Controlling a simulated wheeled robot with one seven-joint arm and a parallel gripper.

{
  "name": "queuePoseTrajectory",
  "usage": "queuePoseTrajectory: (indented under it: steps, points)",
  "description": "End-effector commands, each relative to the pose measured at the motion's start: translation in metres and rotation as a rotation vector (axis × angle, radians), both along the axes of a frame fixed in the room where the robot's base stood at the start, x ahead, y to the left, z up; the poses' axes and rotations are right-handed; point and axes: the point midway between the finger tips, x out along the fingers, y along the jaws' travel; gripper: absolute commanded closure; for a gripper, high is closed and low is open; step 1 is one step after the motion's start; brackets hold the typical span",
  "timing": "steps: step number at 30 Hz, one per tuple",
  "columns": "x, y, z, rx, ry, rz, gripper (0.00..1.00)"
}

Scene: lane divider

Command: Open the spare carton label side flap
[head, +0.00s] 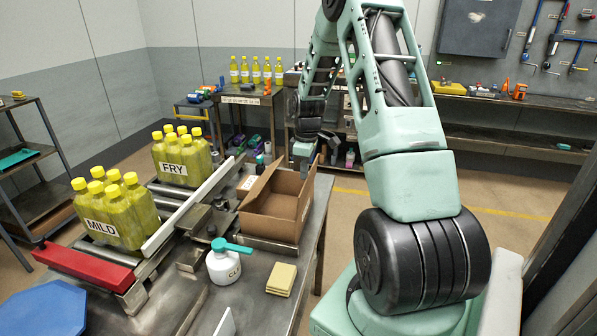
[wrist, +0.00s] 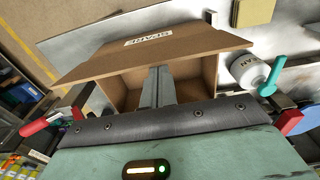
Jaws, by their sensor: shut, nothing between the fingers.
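The spare carton (head: 268,220) is a brown open-topped box on the metal bench in the head view, with a raised flap at its left. In the wrist view, the carton (wrist: 121,84) lies beyond my fingers. A broad brown flap (wrist: 110,58) with a white SPARE label (wrist: 149,40) stretches across its top side. My gripper (wrist: 159,70) is shut and empty, its fingertips over the opening near the labelled flap's inner edge; I cannot tell whether they touch. In the head view my gripper (head: 303,150) shows at the carton's far end.
A white spray bottle (head: 223,262) with a teal top and yellow pads (head: 282,279) stand near the carton. Left are the MILD bottles (head: 117,212), the FRY bottles (head: 183,158), a metal divider (head: 190,208) and a red bar (head: 88,267). Open floor lies right of the bench.

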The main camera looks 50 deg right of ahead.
Motion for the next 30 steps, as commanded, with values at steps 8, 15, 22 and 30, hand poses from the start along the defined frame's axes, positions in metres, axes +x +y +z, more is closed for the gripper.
queuePoseTrajectory:
  steps: [8,15,22,30]
  points:
    - [-0.0057,-0.0026,0.0,0.0,0.0,-0.001,1.0]
    - [-0.006,-0.0027,0.0001,-0.001,0.0,0.0,1.0]
    - [-0.0059,-0.0027,0.0001,0.0,0.0,0.0,1.0]
    - [-0.0058,-0.0026,0.0092,-0.001,0.0,0.0,1.0]
